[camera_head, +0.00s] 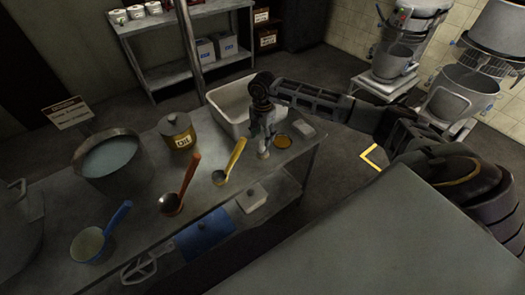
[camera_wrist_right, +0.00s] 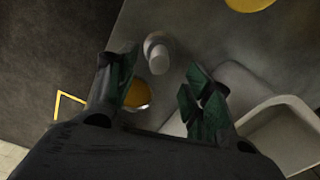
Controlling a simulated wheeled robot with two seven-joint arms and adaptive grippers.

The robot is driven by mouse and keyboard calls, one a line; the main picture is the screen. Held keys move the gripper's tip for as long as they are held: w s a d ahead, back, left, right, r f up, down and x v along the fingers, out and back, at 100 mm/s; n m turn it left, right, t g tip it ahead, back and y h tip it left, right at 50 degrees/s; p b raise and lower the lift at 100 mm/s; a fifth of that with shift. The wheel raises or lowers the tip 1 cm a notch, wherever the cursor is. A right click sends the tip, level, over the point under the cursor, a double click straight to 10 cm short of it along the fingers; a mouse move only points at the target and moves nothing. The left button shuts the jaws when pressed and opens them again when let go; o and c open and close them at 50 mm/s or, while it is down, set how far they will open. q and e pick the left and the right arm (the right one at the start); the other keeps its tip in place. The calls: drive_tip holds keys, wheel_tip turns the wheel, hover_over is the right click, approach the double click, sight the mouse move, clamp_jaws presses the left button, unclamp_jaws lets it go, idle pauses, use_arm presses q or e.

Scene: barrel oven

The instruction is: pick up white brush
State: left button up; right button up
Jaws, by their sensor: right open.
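A small pale upright thing, which looks like the white brush (camera_wrist_right: 157,58), stands on the metal table between and just beyond my right fingertips in the wrist view. In the head view only its lower part (camera_head: 264,154) shows under the gripper. My right gripper (camera_head: 264,134) points down over the table's right part. Its fingers are apart in the wrist view (camera_wrist_right: 160,78), with nothing held between them. I cannot tell how far above the brush the fingertips are. My left gripper is not in view.
A small bowl with yellow contents (camera_head: 282,141) sits right beside the gripper. A white bin (camera_head: 216,98) stands behind it. A yellow ladle (camera_head: 220,177), red ladle (camera_head: 171,204), oil pot (camera_head: 178,131) and large pot (camera_head: 108,163) are to the left.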

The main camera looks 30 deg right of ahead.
sight(263, 142)
drive_tip(key=shift+s+a+f+p, duration=0.1)
drive_tip(key=shift+f+p, duration=0.25)
drive_tip(key=shift+f, duration=0.4)
drive_tip(key=shift+f+p, duration=0.4)
drive_tip(key=shift+f, duration=1.45)
drive_tip(key=shift+c, duration=0.4)
clamp_jaws()
drive_tip(key=shift+r, duration=0.1)
drive_tip(key=shift+r+b, duration=0.85)
drive_tip(key=shift+r, duration=4.1)
